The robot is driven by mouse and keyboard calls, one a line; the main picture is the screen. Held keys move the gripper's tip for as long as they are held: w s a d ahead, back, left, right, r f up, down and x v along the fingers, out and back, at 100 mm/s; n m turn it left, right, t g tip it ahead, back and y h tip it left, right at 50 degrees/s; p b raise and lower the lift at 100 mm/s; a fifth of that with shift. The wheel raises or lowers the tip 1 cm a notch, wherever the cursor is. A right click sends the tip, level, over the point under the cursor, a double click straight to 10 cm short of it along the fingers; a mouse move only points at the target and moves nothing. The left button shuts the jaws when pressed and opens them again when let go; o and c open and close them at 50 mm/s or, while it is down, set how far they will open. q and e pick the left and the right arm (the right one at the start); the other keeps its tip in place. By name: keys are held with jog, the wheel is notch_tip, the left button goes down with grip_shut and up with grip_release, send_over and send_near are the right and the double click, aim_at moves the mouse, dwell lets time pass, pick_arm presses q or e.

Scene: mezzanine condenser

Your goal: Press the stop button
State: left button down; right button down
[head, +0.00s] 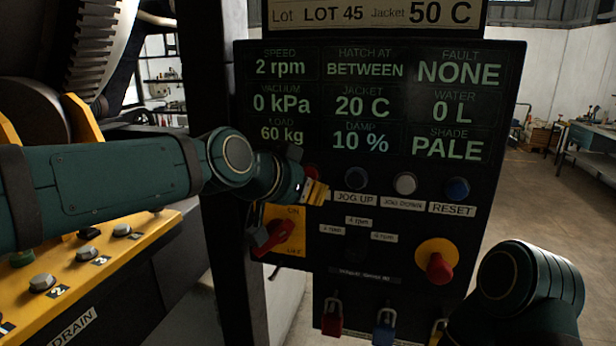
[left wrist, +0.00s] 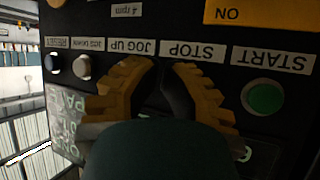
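The control panel (head: 345,225) stands ahead of me. The red stop button (head: 311,171) shows only in part in the head view, behind my left gripper (head: 317,192). In the left wrist view, upside down, the STOP label (left wrist: 193,51) is readable beside the fingertips of my left gripper (left wrist: 164,68). The button itself is hidden there by the fingers. The fingertips are close together with nothing visible held between them. They are near the panel, between the STOP and JOG UP labels; I cannot tell whether they touch it. My right gripper is not in view.
The green start button (left wrist: 265,97) is beside STOP. The jog down (head: 405,183) and blue reset (head: 457,189) buttons are to the right. Below are a red rotary switch (head: 272,236), a red knob on yellow (head: 438,267) and padlocks (head: 384,330). A yellow button box (head: 95,262) is left.

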pick_arm(q)
jog(key=shift+w+d, duration=0.15)
jog(key=shift+w, duration=0.2)
jog(key=shift+w+d, duration=0.1)
jog(key=shift+w, duration=0.3)
dwell(0.8)
jog(key=shift+s, duration=0.2)
jog(key=shift+s+a+b, duration=0.25)
jog(key=shift+s+b, duration=0.05)
jog(key=shift+s, duration=0.3)
jog(key=shift+s+a+b, duration=0.2)
jog(key=shift+s+a, duration=0.05)
jog(key=shift+s, duration=0.55)
jog(key=shift+s+a+b, duration=0.2)
jog(key=shift+s+a, duration=0.05)
jog(key=shift+s, duration=0.55)
jog(key=shift+s+a+b, duration=0.2)
jog(key=shift+s+a, duration=0.05)
jog(key=shift+s, duration=0.55)
